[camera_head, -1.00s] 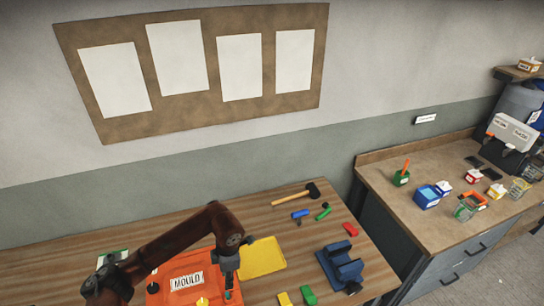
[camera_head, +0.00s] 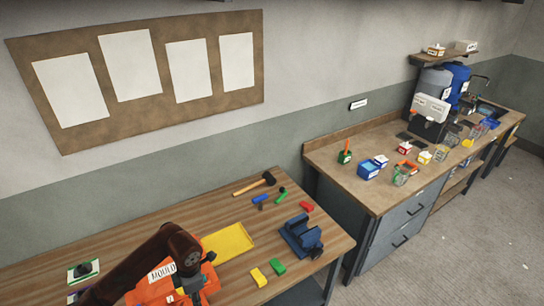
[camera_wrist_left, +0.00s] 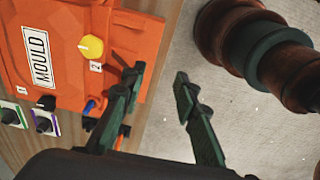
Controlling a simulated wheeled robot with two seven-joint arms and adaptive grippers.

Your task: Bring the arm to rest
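My left arm, dark red-brown, comes in from the lower left in the head view. It ends in my left gripper (camera_head: 190,285), low in the picture by the right side of the orange mould (camera_head: 150,291). In the left wrist view, the left gripper (camera_wrist_left: 159,77) has its two dark green fingers apart with nothing between them. One finger overlaps the mould's edge (camera_wrist_left: 135,30); the other is over grey floor. I cannot tell the height. My right gripper is not in view.
The wooden workbench (camera_head: 120,243) also holds a yellow tray (camera_head: 228,242), a blue vise (camera_head: 301,238), a hammer (camera_head: 255,184) and small coloured blocks. A yellow knob (camera_wrist_left: 91,46) is on the mould. A cluttered counter (camera_head: 330,155) stands to the right, with open floor in front.

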